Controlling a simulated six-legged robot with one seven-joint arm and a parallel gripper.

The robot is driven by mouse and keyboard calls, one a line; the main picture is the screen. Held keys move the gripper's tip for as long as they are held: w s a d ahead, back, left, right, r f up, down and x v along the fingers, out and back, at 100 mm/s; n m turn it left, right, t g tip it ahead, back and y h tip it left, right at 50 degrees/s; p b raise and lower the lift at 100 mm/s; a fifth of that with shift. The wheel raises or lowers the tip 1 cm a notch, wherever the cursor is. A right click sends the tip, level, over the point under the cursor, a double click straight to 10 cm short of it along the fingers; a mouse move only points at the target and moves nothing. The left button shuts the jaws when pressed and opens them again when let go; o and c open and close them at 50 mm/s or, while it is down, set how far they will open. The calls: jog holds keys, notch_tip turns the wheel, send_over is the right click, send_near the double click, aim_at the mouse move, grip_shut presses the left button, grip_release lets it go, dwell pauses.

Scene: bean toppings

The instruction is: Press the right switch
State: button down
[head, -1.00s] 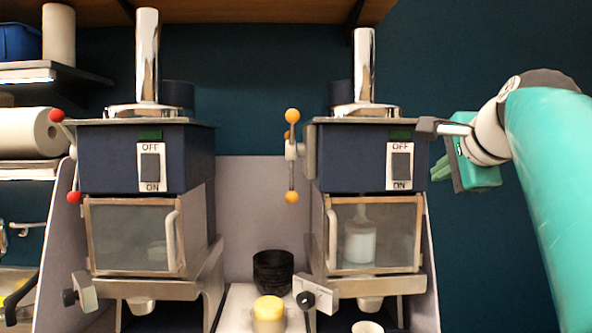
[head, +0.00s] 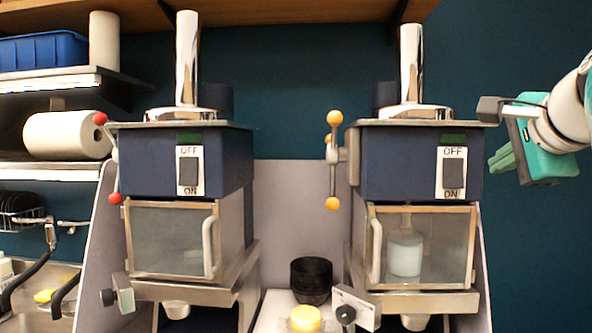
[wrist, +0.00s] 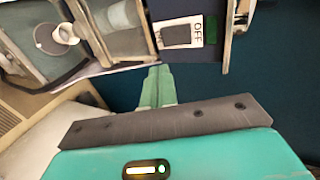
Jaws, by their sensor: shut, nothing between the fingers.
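The right switch (head: 452,173) is a dark rocker on a white OFF/ON plate on the front of the right blue machine (head: 400,178). In the wrist view the same switch (wrist: 177,35) shows at the top, turned sideways, ahead of my fingers. My gripper (head: 499,160) is green, shut and empty, to the right of the right machine and apart from the switch. In the wrist view its fingers (wrist: 157,86) point up toward the machine. The left switch (head: 188,172) is a similar rocker on the left blue machine (head: 140,165).
A lever with yellow knobs (head: 333,160) stands at the right machine's left side. Below is a clear-fronted door (head: 440,250) with a white container (head: 404,258) behind it. Black bowls (head: 311,280) and a yellow-topped jar (head: 305,320) stand between the machines.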

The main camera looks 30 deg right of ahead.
aim_at(454, 183)
jog(key=x, duration=0.8)
jog(key=r+x, duration=0.1)
jog(key=x, duration=0.4)
jog(key=shift+w+d, duration=0.25)
jog(key=shift+w, duration=0.15)
jog(key=shift+w+f+t, duration=0.2)
jog(key=shift+w+t, duration=0.05)
jog(key=shift+t, duration=0.15)
jog(key=shift+d, duration=0.1)
jog(key=shift+r, duration=0.15)
jog(key=shift+r+h, duration=0.3)
jog(key=shift+r, duration=0.55)
jog(key=shift+f, duration=0.1)
